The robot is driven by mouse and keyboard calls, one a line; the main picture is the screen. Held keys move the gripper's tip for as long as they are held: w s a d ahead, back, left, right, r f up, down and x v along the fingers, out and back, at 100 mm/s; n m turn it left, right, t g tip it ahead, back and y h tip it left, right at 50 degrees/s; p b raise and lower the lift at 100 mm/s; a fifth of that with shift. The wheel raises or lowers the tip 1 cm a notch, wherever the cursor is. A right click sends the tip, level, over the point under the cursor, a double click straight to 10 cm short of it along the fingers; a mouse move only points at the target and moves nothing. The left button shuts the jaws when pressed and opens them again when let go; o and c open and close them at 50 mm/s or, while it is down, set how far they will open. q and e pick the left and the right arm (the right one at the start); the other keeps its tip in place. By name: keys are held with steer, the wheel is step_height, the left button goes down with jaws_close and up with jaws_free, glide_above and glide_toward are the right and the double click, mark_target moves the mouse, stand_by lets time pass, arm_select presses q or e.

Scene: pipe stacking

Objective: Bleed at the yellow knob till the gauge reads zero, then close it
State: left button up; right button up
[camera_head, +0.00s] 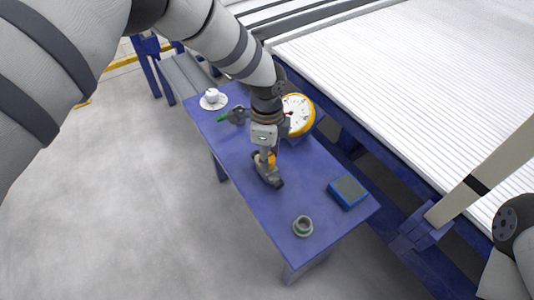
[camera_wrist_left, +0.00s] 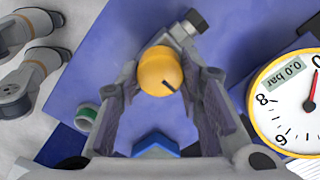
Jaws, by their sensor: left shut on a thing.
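The yellow knob (camera_wrist_left: 160,72) shows in the left wrist view with a dark mark on its face, on a grey valve body (camera_wrist_left: 195,24). In the head view the knob (camera_head: 271,160) is partly hidden by my left gripper (camera_head: 266,162). My left gripper is shut on the knob, a finger on either side of it. The gauge (camera_head: 298,116) has a yellow rim and white face. In the left wrist view the gauge (camera_wrist_left: 290,104) displays 0.0 bar, and its red needle points near the 0.
The blue table (camera_head: 238,165) also bears a blue box (camera_head: 348,191), a green-grey ring (camera_head: 303,226), a white round part (camera_head: 212,99) and a green-handled item (camera_head: 232,116). A white ribbed surface (camera_head: 420,80) lies beyond. The table's front middle is clear.

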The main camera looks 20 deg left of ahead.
arm_select(q)
steer(key=o, duration=1.2)
steer(key=shift+c, duration=0.2)
step_height(320, 180, up, 12)
